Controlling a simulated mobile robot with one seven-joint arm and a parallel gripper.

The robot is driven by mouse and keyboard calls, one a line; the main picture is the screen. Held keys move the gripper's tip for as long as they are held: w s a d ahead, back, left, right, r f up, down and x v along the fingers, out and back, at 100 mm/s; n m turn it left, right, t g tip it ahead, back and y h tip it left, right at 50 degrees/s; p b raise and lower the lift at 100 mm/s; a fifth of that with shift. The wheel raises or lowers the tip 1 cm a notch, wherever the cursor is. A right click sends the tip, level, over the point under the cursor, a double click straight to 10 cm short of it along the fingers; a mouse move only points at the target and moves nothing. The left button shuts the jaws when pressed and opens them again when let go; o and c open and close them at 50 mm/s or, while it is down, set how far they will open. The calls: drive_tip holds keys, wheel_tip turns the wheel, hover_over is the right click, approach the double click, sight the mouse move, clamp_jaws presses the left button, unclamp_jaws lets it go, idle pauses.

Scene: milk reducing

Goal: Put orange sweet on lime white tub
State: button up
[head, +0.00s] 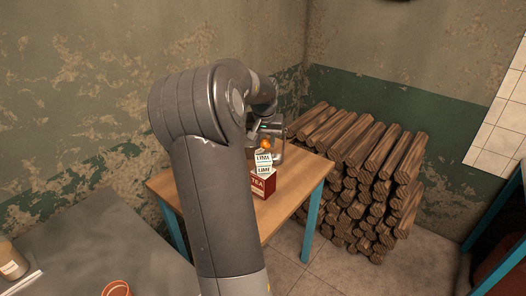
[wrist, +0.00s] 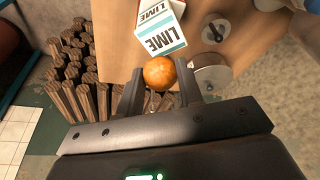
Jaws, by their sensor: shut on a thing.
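The orange sweet (wrist: 160,75) is a small round orange ball between the two fingers of my gripper (wrist: 160,68), which is shut on it. It also shows in the head view (head: 266,144), above and just behind the lime carton. The lime white tub (wrist: 162,36) is a white carton with a teal band and LIME lettering. It lies just beyond the sweet in the wrist view. In the head view the lime tub (head: 264,169) shows its lettering twice, by the red TEA box (head: 263,186). I cannot tell whether the sweet touches the tub.
The wooden table (head: 230,208) with blue legs holds these things. A round metal item (wrist: 215,80) and a dark-knobbed round item (wrist: 214,32) are right of the sweet in the wrist view. Stacked logs (head: 360,165) stand behind the table at the right.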

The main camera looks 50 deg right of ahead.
sight(263, 159)
drive_tip(key=shift+w+a+f, duration=0.1)
drive_tip(key=shift+w+f, duration=0.3)
drive_tip(key=shift+f, duration=1.9)
drive_tip(key=o, duration=1)
drive_tip(key=shift+f, duration=0.1)
drive_tip(key=shift+c, duration=0.2)
